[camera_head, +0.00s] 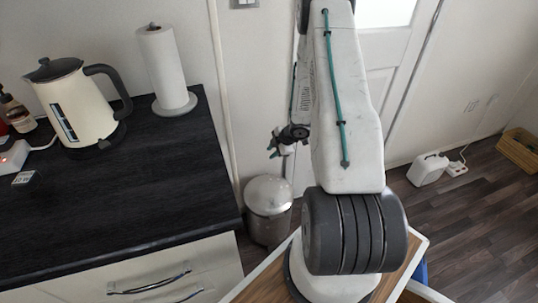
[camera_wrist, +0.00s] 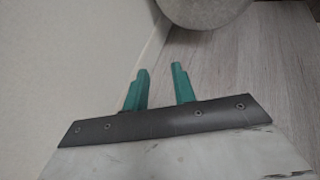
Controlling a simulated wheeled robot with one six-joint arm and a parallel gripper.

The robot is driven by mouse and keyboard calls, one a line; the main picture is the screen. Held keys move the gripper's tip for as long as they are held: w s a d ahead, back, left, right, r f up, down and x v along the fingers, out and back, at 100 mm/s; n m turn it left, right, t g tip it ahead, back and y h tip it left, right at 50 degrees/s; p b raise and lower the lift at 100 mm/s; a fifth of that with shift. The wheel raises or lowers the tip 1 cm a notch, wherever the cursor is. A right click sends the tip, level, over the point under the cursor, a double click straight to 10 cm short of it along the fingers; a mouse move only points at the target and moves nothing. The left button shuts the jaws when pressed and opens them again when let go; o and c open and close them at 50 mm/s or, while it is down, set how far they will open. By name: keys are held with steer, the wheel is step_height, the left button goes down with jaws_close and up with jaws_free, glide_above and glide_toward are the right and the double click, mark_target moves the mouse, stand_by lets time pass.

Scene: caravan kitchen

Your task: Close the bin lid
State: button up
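The bin (camera_head: 268,228) is a small silver-grey cylinder on the floor between the counter end and my arm. Its rounded lid (camera_head: 268,193) appears to lie down on top of the body, with no gap that I can make out. My gripper (camera_head: 277,150) is above the bin in the head view, close to the wall and door. In the wrist view, the two green fingers of my gripper (camera_wrist: 160,72) are apart with nothing between them. A rounded grey shape (camera_wrist: 205,10), probably the bin, is at the top edge, beyond the fingertips.
The black counter (camera_head: 120,205) on the left holds a cream kettle (camera_head: 82,105) and a paper towel roll (camera_head: 162,68). A white door (camera_head: 385,85) stands behind my arm.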

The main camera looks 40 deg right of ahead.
steer(key=x, duration=0.3)
steer(key=shift+w+f, duration=0.1)
steer(key=shift+f, duration=0.1)
steer(key=shift+c, duration=0.3)
jaws_close()
stand_by(1.0)
steer(key=shift+o, duration=0.3)
jaws_free()
steer(key=shift+r, duration=0.1)
